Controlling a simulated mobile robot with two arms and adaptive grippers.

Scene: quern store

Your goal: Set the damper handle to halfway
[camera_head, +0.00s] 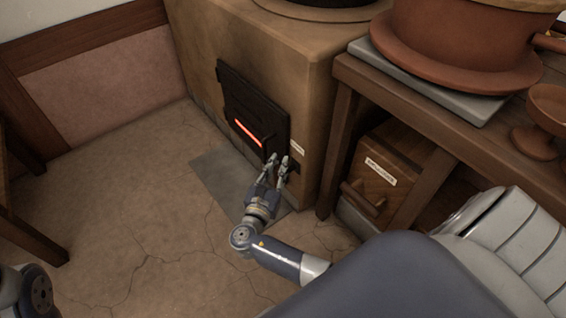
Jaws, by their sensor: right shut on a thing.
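The clay-coloured stove (310,110) has a black iron door (250,105) with a glowing orange slot. The damper handle (292,167) shows as a small dark piece low on the stove, right of the door and under a small white label (297,149). My right gripper (278,160) reaches up to it from below and is shut on the handle. The fingers hide most of the handle, so its exact setting cannot be read. My left gripper is out of view; only a piece of that arm shows at the lower left.
A grey plate (222,172) lies on the cracked floor before the stove. On the right, a wooden bench (345,110) carries a big clay vessel (450,45) and holds a labelled drawer (382,172). Wooden furniture (30,235) stands at the left. The floor between is clear.

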